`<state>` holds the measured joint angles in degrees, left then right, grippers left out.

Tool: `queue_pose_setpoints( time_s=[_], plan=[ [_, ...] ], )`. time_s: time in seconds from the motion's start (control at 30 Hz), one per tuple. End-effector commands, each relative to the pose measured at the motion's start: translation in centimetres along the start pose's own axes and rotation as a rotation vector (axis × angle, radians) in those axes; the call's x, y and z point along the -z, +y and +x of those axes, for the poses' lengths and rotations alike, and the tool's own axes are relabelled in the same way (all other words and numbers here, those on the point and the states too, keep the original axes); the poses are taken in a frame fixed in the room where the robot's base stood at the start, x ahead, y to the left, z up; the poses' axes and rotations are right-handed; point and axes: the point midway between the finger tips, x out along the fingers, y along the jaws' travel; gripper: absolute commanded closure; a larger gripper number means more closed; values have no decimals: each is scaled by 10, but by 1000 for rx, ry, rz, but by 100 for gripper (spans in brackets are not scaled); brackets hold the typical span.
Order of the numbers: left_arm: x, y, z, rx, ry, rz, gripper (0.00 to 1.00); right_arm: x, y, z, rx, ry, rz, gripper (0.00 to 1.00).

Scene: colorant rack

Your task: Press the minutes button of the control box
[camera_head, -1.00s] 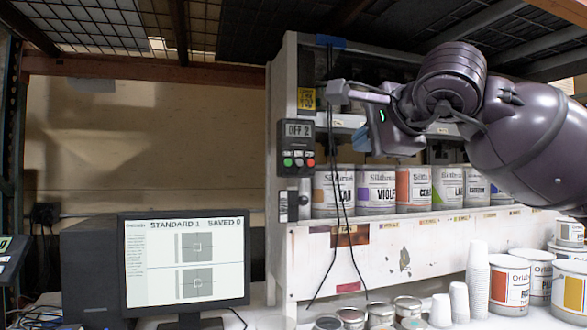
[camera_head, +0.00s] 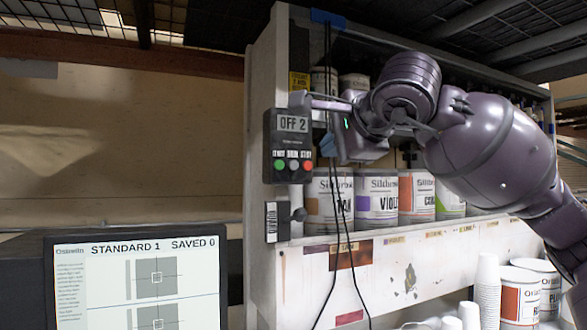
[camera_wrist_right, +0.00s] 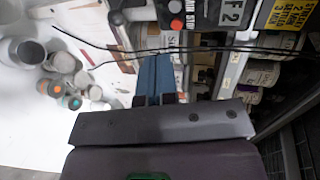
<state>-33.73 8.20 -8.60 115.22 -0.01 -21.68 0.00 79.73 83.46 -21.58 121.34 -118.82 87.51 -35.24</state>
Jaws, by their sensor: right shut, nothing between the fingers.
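The dark control box (camera_head: 290,125) hangs on the front post of the rack, its display reading "OFF 2". Below the display are a green button (camera_head: 279,165), a grey button (camera_head: 293,165) and a red button (camera_head: 308,165). Their small labels are hard to read. The box shows partly at the top of the right wrist view (camera_wrist_right: 210,15), with the red button (camera_wrist_right: 176,24) visible. My right gripper (camera_head: 328,147) is to the right of the box, shut and empty. Its blue fingers (camera_wrist_right: 155,70) appear apart from the box in the wrist view. My left gripper is not in view.
Paint cans (camera_head: 377,200) stand on the shelf behind my right arm. Black cables (camera_head: 335,230) hang in front of the rack, close to the box. A monitor (camera_head: 140,285) stands at the lower left. White cups (camera_head: 487,285) stand below the shelf.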

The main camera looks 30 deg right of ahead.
Motion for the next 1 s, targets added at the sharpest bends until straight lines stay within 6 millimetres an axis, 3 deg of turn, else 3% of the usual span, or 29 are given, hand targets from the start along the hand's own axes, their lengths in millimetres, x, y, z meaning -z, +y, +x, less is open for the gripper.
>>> queue_pose_setpoints(
  time_s=[0.27, 0.43, 1.0],
  plan=[
    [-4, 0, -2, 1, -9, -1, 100, 0, 0, 0, 0, 0, 0, 100],
    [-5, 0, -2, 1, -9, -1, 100, 0, 0, 11, -3, -1, 2, 100],
    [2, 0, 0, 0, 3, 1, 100, 0, -1, 105, -3, -1, 2, 100]
  ],
)
